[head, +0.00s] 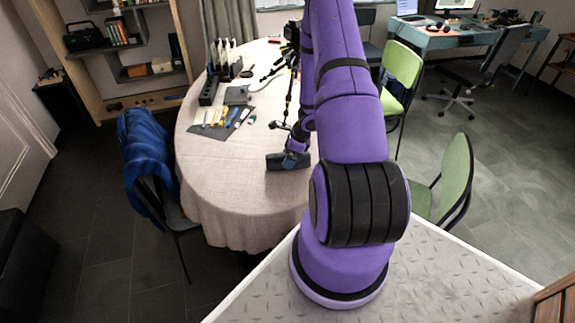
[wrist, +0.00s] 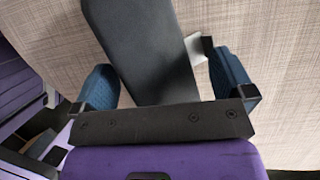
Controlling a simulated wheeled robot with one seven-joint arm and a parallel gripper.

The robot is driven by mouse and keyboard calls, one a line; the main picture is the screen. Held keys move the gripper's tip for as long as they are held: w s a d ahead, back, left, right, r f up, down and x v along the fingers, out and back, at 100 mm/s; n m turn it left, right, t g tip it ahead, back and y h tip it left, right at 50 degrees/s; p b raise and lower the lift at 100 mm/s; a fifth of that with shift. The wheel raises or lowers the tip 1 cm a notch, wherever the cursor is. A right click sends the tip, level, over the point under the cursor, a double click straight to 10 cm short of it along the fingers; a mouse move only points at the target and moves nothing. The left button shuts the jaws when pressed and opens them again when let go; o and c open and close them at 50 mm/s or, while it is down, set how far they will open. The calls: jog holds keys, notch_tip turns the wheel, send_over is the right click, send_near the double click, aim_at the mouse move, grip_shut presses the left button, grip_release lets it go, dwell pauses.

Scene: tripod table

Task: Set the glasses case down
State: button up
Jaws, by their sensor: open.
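The glasses case (head: 288,161) is a dark grey, long, flat-looking case at the near right part of the table, on the tablecloth. In the wrist view the case (wrist: 140,45) runs between the two blue fingers and out past the top edge. My gripper (head: 297,146) is right at the case, with its fingers open on either side of it. In the wrist view my gripper (wrist: 165,78) shows a gap between the case and the right finger; the left finger is close to the case. The near end of the case is partly hidden by the gripper's dark palm.
The round table (head: 215,180) has a beige cloth, bare at its near left. A dark mat (head: 208,131) with several small items, a black organizer (head: 208,90) and a tripod (head: 289,90) stand farther back. A blue-draped chair (head: 148,160) and green chairs (head: 455,175) surround it.

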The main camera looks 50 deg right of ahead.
jog(key=shift+c, duration=0.5)
jog(key=c, duration=1.1)
jog(key=shift+c, duration=0.2)
jog(key=shift+r, duration=0.15)
jog(key=shift+r, duration=1.75)
jog(key=s+a, duration=0.3)
jog(key=s, duration=0.4)
jog(key=s+a+r, duration=0.1)
jog(key=s+a, duration=0.3)
jog(key=s, duration=0.3)
jog(key=shift+a+r, duration=0.15)
jog(key=shift+a, duration=0.1)
